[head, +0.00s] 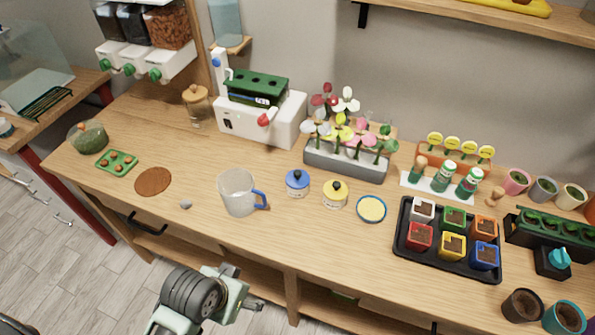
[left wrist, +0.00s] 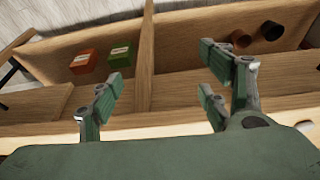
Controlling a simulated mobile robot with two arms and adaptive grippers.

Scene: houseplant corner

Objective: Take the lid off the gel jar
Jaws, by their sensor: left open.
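Two small lidded jars stand side by side on the table: one with a blue knobbed lid (head: 297,180) and one with a yellow lid and dark knob (head: 335,190). I cannot tell from the pictures which is the gel jar. Both lids sit on their jars. My left gripper (head: 250,304) is low in front of the table, well apart from both jars. In the left wrist view its fingers (left wrist: 165,82) are spread open with nothing between them, facing the shelf under the table. My right gripper is not in view.
A clear jug (head: 238,193) stands left of the blue-lidded jar. A round yellow-topped dish (head: 371,209) and a black tray (head: 408,244) of coloured pots are to the right. A grey flower planter (head: 345,162) stands behind. Orange (left wrist: 84,62) and green (left wrist: 119,54) boxes sit on the shelf.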

